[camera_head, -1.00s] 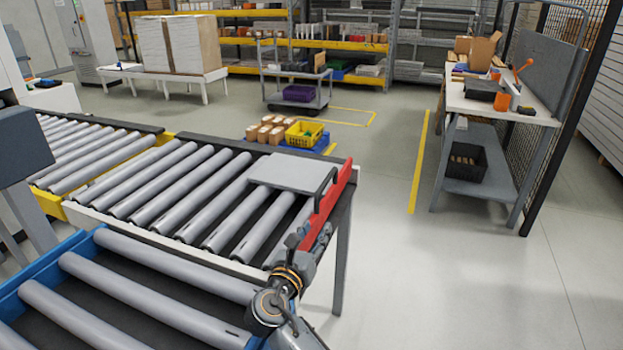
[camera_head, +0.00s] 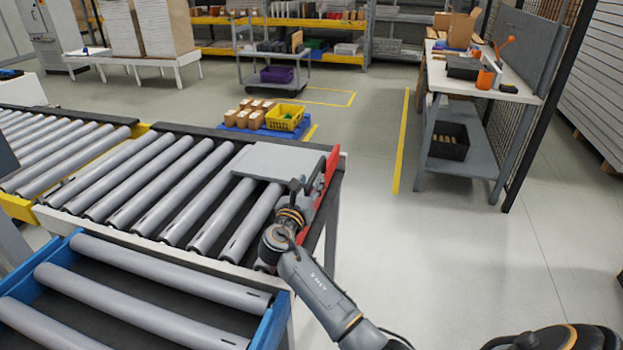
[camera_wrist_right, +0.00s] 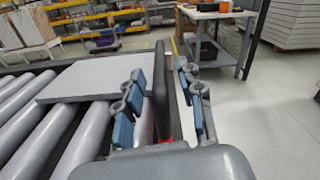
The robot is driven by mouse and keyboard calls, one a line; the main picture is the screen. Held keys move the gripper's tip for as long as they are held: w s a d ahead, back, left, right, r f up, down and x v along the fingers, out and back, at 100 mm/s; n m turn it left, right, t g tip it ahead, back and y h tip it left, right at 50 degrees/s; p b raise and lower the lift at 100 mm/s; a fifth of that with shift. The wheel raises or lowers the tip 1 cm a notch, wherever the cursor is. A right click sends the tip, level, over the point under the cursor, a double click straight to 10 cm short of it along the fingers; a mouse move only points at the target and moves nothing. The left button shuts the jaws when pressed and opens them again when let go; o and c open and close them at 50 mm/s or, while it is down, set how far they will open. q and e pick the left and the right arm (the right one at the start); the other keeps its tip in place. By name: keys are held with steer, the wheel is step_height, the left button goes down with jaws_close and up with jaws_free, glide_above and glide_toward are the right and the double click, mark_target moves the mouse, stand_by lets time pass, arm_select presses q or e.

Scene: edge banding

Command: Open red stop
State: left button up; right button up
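The red stop (camera_head: 331,163) stands along the right end of the roller conveyor, beside a flat grey panel (camera_head: 279,163) lying on the rollers. The stop's dark upright handle (camera_wrist_right: 160,95) shows in the right wrist view, with a bit of red (camera_wrist_right: 165,141) low behind it. My right gripper (camera_head: 304,186) is at the stop in the head view. In the right wrist view my right gripper (camera_wrist_right: 160,78) is open, its blue-padded fingers on either side of the handle, with gaps visible. My left gripper is out of view.
Grey rollers (camera_head: 183,186) fill the conveyor left of the panel. A blue-framed roller section (camera_head: 270,322) is in front. A workbench (camera_head: 520,92) stands at the right, and a yellow crate (camera_head: 284,117) sits behind the conveyor. The floor (camera_head: 400,235) right of the conveyor is clear.

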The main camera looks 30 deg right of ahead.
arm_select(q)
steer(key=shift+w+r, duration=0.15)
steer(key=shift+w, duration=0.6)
arm_select(e)
steer(key=shift+w+d, duration=0.3)
steer(key=shift+d, duration=0.1)
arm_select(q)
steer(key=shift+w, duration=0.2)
arm_select(e)
steer(key=shift+w+d, duration=0.15)
steer(key=shift+d, duration=0.05)
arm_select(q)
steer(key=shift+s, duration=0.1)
arm_select(e)
steer(key=shift+w+d, duration=0.1)
steer(key=shift+c, duration=0.2)
jaws_close()
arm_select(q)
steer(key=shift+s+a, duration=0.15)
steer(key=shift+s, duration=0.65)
